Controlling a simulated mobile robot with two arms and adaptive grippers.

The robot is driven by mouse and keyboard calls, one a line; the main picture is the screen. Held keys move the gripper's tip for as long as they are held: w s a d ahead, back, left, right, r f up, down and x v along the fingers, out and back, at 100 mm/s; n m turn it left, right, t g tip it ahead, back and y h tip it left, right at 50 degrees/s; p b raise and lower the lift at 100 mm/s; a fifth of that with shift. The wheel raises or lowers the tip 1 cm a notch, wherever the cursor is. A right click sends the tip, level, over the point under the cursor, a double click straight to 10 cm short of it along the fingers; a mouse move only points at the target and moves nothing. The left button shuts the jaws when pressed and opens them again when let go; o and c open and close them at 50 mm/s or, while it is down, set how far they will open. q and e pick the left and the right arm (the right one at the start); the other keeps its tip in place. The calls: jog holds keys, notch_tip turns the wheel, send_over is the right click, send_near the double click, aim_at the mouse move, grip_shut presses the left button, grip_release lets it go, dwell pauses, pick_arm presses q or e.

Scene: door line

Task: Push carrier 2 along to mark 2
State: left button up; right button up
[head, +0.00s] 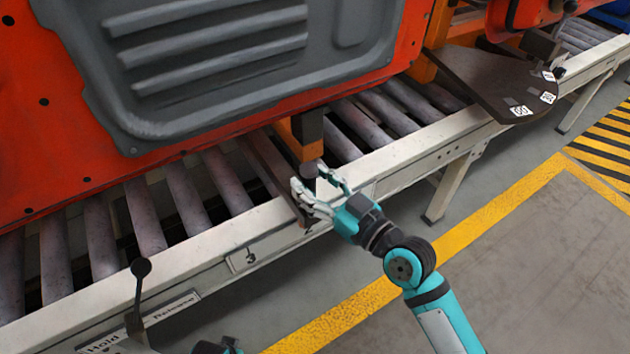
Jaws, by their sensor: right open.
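A large red-orange door panel with a grey ribbed inner part (225,60) hangs over the roller line. Under its lower edge an orange post (293,138) with a dark block rises from a dark carrier plate (262,165) on the rollers. A grey knob (310,168) sits low at this post. My right gripper (312,183) is open, with its fingertips close to the knob and over the near rail. Contact cannot be told. A small 2 (308,229) shows just below the gripper, partly hidden. Only a small dark and teal part of mine shows at the bottom edge.
A plate with a 3 (250,257) is on the pale near rail (410,150). A black-knobbed lever (138,290) stands by a Hold/Release label at lower left. Another dark carrier plate (485,75) with white tags juts over the rail at right. The floor beyond the yellow line is clear.

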jog(key=shift+w+r, duration=0.15)
dwell(0.3)
jog(key=shift+d, duration=0.1)
jog(key=v, duration=1.2)
